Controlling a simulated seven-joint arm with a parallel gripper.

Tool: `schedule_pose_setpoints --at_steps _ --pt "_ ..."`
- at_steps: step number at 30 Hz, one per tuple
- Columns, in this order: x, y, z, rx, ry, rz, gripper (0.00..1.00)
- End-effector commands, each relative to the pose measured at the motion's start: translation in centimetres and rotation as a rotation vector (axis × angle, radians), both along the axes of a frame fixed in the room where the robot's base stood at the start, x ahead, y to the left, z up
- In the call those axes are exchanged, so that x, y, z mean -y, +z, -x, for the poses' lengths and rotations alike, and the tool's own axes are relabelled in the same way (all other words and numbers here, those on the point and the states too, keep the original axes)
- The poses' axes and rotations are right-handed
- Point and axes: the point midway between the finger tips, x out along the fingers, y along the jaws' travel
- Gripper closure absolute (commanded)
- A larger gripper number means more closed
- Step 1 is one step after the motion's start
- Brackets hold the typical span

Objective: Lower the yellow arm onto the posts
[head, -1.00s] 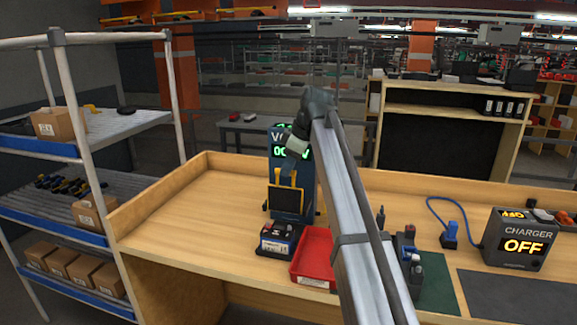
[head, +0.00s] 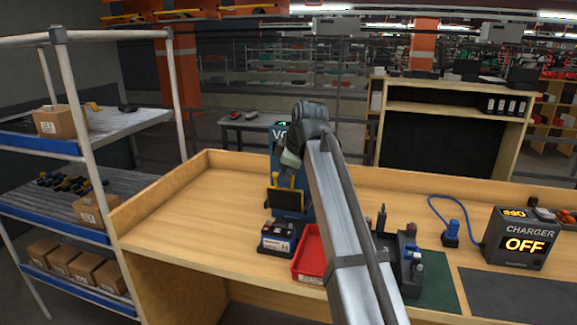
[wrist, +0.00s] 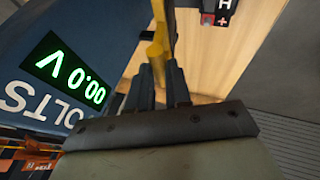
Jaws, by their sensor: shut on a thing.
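The yellow arm (wrist: 159,42) runs up between the dark fingers of my gripper (wrist: 162,78) in the wrist view. My gripper is shut on it. In the head view the yellow arm (head: 293,180) shows as thin yellow bars on the front of the blue voltmeter (head: 306,206). My gripper (head: 288,166) is in front of the upper voltmeter and hides most of its display. The wrist view shows the display (wrist: 68,80) reading 00.0 V. A battery (head: 279,239) stands in front of the voltmeter. The posts are too small to make out, and I cannot tell whether the yellow arm touches them.
A red tray (head: 309,256) lies right of the battery, partly behind my arm. Farther right are dark battery-like units (head: 410,262) on a green mat, a blue plug (head: 452,232) and a charger (head: 520,238) reading OFF. The left bench top is clear.

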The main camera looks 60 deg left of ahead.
Motion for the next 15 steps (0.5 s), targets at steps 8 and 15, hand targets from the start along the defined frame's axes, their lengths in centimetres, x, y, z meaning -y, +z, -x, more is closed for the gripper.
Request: schedule_pose_setpoints --at_steps 8,15 --pt "3.3 -1.8 2.9 0.188 0.001 -0.188 1.0" --pt "5.2 -3.7 4.8 0.348 0.002 -0.348 1.0"
